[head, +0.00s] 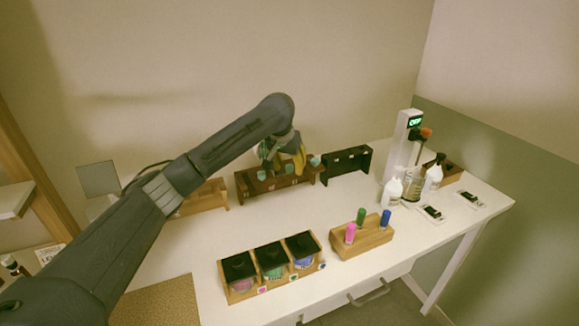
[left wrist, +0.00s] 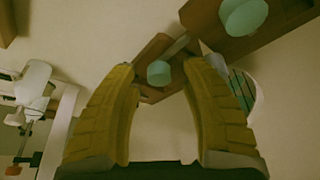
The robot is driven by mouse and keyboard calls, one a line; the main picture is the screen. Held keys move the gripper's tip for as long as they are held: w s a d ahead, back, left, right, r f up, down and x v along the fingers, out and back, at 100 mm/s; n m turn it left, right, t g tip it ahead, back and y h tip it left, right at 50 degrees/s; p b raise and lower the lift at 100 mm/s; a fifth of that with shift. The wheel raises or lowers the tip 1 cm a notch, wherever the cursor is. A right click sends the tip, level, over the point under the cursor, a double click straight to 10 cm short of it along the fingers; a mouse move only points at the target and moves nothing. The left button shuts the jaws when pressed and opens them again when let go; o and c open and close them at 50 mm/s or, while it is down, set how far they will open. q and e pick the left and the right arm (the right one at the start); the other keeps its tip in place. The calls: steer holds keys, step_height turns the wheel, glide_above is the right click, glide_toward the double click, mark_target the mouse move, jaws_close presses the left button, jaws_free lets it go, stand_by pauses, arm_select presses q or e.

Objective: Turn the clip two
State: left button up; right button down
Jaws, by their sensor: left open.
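The brown wooden rack (head: 250,187) stands at the back of the white table, with round teal pieces (head: 316,160) on it. I cannot tell which part is clip two. My left gripper (head: 283,172) is open over this rack, its yellow fingers pointing down. In the left wrist view the open fingers (left wrist: 163,75) frame a small teal round piece (left wrist: 159,73) on a brown wooden part (left wrist: 152,52). A larger teal piece (left wrist: 243,14) shows at the top right on another brown part. Contact with the fingers cannot be told. My right gripper is out of view.
A dark rack (head: 347,163) stands right of the brown one, a light wooden rack (head: 205,197) left. In front are a box of black-lidded jars (head: 271,290) and a wooden block (head: 359,241) with coloured vials. A stirrer stand (head: 399,150) and white bottles (head: 393,194) are right.

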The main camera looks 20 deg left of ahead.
arm_select(q)
steer(key=shift+w+f, duration=0.1)
steer(key=shift+f, duration=0.15)
steer(key=shift+c, duration=0.5)
jaws_close()
